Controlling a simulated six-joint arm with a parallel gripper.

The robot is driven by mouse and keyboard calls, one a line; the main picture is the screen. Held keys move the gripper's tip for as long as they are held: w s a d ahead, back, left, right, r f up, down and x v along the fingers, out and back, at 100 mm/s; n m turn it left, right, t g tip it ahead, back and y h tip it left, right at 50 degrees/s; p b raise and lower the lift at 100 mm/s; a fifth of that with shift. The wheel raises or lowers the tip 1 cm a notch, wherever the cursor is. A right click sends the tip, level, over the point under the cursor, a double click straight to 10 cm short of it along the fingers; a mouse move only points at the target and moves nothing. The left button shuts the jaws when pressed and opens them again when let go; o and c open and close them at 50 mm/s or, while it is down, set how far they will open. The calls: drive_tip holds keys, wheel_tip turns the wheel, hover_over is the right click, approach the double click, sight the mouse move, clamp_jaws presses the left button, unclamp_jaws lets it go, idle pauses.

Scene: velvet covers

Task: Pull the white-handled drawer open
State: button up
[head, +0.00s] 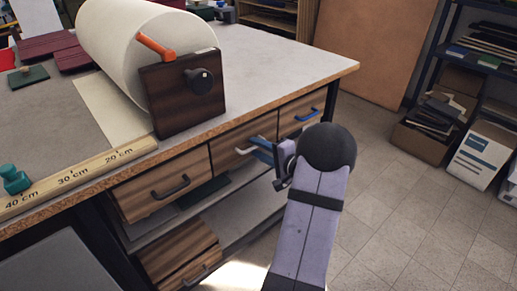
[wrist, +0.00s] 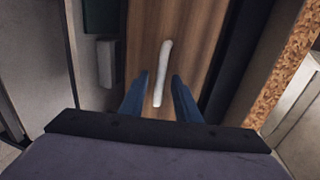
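The white handle (head: 243,149) is on the middle wooden drawer (head: 226,150) under the bench top. This drawer looks shut in the head view. In the wrist view the white handle (wrist: 164,70) runs up the wooden drawer front (wrist: 190,40). My gripper (head: 257,148) is at the handle's right end in the head view, its blue fingers pointing at the drawer. In the wrist view my gripper (wrist: 159,80) is open, one finger on each side of the handle. Whether the fingertips touch the handle cannot be told.
A drawer with a dark handle (head: 170,188) is to the left, and one with a blue handle (head: 306,115) to the right. A lower drawer has a grey handle (head: 195,275). A large paper roll (head: 135,50) stands on the bench.

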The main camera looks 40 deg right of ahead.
clamp_jaws()
drive_tip(key=f+b+v, duration=0.2)
drive_tip(key=b+v, duration=0.1)
drive_tip(key=v, duration=0.9)
drive_tip(key=s+f+b+v, duration=0.1)
drive_tip(key=f+b+v, duration=0.1)
drive_tip(key=v, duration=1.1)
drive_tip(key=shift+f+b, duration=0.4)
drive_tip(key=shift+f, duration=0.2)
drive_tip(key=shift+s, duration=0.1)
unclamp_jaws()
